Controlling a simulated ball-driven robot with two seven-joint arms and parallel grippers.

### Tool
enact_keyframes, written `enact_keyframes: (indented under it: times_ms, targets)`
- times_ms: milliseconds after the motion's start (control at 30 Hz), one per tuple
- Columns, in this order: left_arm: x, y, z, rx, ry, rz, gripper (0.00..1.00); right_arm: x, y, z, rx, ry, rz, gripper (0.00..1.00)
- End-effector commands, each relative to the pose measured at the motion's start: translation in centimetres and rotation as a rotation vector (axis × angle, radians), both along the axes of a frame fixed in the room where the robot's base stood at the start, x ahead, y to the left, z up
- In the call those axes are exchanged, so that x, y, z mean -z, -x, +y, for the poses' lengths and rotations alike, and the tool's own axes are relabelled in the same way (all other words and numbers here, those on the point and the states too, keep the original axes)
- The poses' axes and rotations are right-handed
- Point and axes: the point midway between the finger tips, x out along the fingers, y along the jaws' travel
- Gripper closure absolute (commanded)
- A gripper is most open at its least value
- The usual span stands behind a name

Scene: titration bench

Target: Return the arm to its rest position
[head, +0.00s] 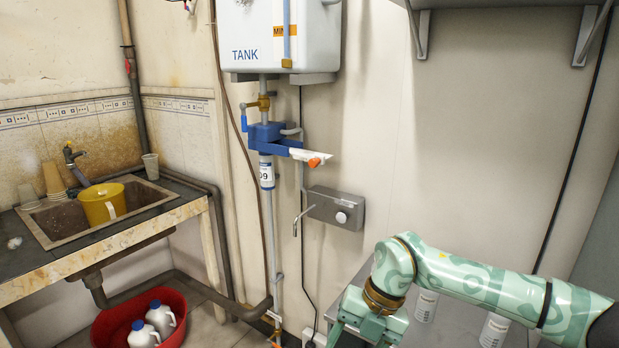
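My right arm reaches in from the right, in green and teal patterned covers, and bends down at a bronze-coloured joint. My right gripper (358,334) is at the bottom edge, over the grey bench, and its fingertips are cut off by the frame. I cannot tell whether it is open or holds anything. My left gripper is not in view.
A grey bench (465,318) carries white cylindrical containers (426,305) beneath my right arm. A tank (283,45) with a blue valve fitting (268,137) and a grey wall box (335,208) are behind. A sink (75,221) with a yellow pot (103,204) and a red basin (108,322) are left.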

Motion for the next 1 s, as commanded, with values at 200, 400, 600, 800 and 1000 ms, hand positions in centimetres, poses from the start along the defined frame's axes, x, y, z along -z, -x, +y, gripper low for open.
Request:
enact_keyframes:
  times_ms: [200, 400, 600, 800, 1000]
  targets:
    - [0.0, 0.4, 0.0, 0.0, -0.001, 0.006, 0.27, 3.2, 1.1, 5.9, 0.072, -0.392, 0.11, 0.38]
    - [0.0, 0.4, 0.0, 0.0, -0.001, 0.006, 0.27, 8.3, -0.4, 8.9, 0.467, -0.868, 0.19, 0.38]
    - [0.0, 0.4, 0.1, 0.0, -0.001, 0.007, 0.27, 23.3, 0.4, 1.3, 1.273, -1.003, 0.198, 0.38]
    - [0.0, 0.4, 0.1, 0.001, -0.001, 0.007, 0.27, 36.6, 10.0, -6.8, 1.815, -0.758, 0.215, 0.38]
    - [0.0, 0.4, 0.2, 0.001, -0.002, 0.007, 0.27, 45.8, 24.8, -12.7, 2.194, -0.383, 0.268, 0.38]
